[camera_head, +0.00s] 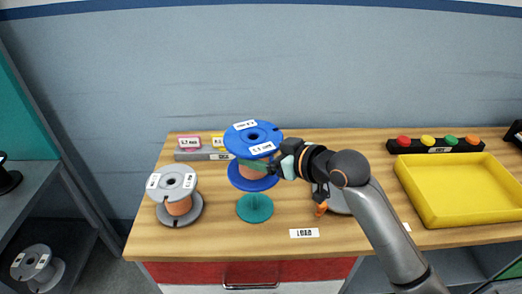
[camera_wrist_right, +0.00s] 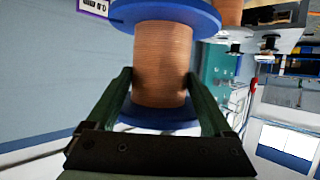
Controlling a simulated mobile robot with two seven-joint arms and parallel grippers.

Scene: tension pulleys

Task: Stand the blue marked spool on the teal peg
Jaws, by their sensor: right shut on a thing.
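The blue marked spool (camera_head: 253,133) has blue flanges with white labels and a copper-coloured winding. My right gripper (camera_head: 258,167) is shut on the winding, between the two flanges. In the right wrist view, its dark green fingers (camera_wrist_right: 162,92) press on both sides of the winding of the blue spool (camera_wrist_right: 165,12). The spool is upright with a slight tilt, just behind the teal peg; its height over the table is hard to tell. The teal peg (camera_head: 254,207) stands on a round teal base on the table, with nothing on it. My left gripper is not in view.
A grey spool (camera_head: 172,182) with orange winding stands left of the teal peg. A yellow tray (camera_head: 412,187) and a black strip with coloured buttons (camera_head: 435,147) are at the right. A grey disc (camera_head: 341,203) is partly hidden by my right arm. A white label (camera_head: 304,233) lies near the front edge.

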